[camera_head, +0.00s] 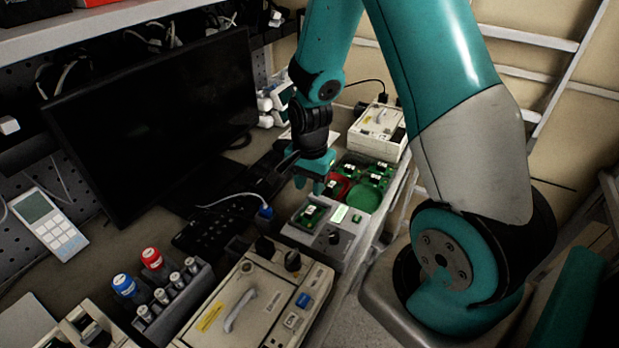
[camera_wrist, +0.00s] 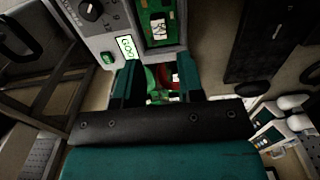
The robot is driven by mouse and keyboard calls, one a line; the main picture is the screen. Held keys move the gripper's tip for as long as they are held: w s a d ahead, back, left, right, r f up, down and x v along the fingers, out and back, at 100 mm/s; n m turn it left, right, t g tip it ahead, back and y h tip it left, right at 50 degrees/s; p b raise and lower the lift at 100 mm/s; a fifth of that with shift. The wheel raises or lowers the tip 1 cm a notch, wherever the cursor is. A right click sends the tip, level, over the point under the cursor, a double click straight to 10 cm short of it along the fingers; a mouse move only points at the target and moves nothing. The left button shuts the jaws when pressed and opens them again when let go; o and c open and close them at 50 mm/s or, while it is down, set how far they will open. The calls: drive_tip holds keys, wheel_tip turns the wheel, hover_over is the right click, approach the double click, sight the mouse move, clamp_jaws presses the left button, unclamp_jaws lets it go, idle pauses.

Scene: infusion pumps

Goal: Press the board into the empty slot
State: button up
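My gripper (camera_head: 310,183) hangs above the bench, just behind the grey test unit (camera_head: 349,252). In the wrist view my gripper (camera_wrist: 158,78) has its two fingers apart, and I see no board held between them.
A red tray (camera_head: 338,183), a round green tray (camera_head: 364,199) and several green boards lie behind the unit. An infusion pump (camera_head: 255,306) stands in front, another pump (camera_head: 378,130) behind. A keyboard (camera_head: 215,226) and monitor (camera_head: 155,125) are at left.

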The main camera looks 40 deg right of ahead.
sight(310, 210)
drive_tip(key=shift+f+b, duration=3)
drive_tip(key=shift+f, duration=0.8)
clamp_jaws()
drive_tip(key=shift+r+p, duration=2.2)
drive_tip(key=shift+r, duration=0.35)
